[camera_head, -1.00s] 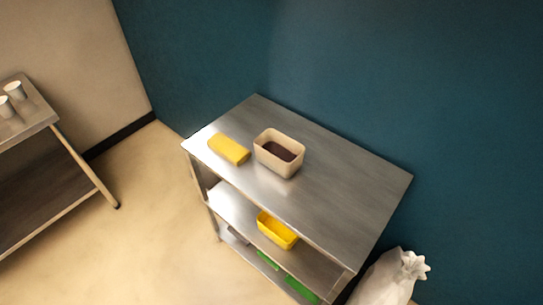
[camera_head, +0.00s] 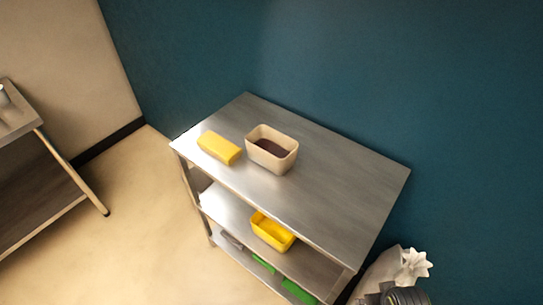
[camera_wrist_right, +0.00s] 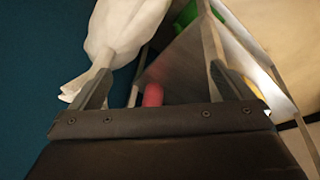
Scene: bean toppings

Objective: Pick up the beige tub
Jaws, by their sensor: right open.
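The beige tub (camera_head: 287,161) stands upright on the steel table's top (camera_head: 330,180), with dark brown contents inside. My right gripper (camera_wrist_right: 165,85) is open and empty in the right wrist view, its two fingers apart. The tub does not show in that view. In the head view only a dark piece of my right arm (camera_head: 405,296) shows at the bottom right edge, well away from the tub. My left gripper is not in view.
A yellow block-like item (camera_head: 219,148) lies just left of the tub. A yellow tub (camera_head: 272,232) stands on the shelf below, with green items (camera_head: 298,291) lower down. A white sack (camera_head: 385,268) stands right of the table. The tabletop's right half is clear.

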